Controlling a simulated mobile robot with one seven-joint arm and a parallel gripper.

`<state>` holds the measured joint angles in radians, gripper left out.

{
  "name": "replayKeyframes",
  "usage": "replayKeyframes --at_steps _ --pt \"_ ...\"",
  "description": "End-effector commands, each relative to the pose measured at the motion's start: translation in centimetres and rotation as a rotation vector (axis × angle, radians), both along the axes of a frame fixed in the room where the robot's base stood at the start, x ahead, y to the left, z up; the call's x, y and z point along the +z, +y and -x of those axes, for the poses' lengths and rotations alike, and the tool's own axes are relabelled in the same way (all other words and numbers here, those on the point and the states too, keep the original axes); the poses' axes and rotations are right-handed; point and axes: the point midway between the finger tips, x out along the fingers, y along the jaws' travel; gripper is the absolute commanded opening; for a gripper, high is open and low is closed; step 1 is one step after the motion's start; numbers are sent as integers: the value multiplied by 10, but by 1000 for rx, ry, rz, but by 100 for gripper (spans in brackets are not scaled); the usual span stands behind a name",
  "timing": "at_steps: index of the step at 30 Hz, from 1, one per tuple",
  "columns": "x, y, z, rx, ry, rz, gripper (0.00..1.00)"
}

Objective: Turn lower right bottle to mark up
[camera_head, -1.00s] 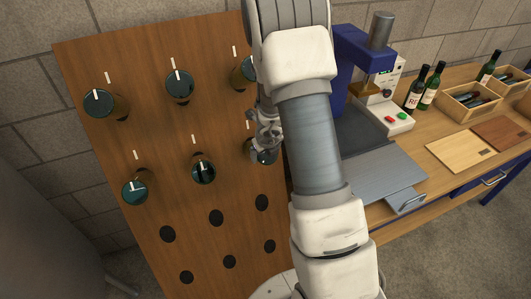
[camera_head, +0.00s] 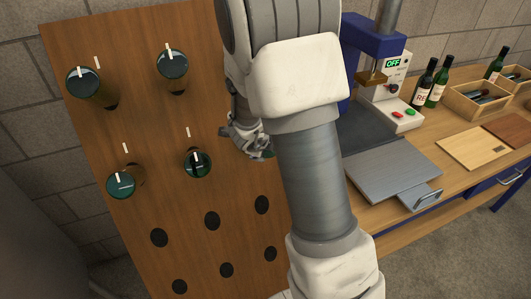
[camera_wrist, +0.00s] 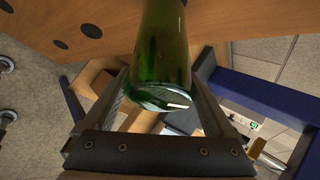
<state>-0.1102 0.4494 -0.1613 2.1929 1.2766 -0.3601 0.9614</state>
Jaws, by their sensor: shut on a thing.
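The lower right bottle (camera_wrist: 165,50) is green glass and lies between the two fingers of my gripper (camera_wrist: 163,78) in the wrist view. My gripper is shut on it near its base. A short white mark (camera_wrist: 178,105) shows on the right part of the round base in that view. The neck end runs out of the picture, so I cannot tell how deep it sits in its hole. In the head view my gripper (camera_head: 248,138) is at the rack's right side, and my arm covers most of this bottle and any board mark above it.
The wooden rack (camera_head: 140,215) holds other bottles at upper left (camera_head: 88,84), upper middle (camera_head: 172,66), lower left (camera_head: 121,184) and lower middle (camera_head: 197,162). Empty holes are below. A workbench with a blue press (camera_head: 370,40), bottles and wooden boxes stands at the right.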

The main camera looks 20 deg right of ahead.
Motion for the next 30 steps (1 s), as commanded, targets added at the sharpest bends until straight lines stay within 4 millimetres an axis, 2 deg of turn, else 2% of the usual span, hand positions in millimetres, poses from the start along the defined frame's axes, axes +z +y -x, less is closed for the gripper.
replayKeyframes --at_steps 1,18,30 --pt "-6 1 0 28 -1 35 34" --pt "-6 0 1 337 1 434 34" --pt "-4 -1 2 452 3 582 34"
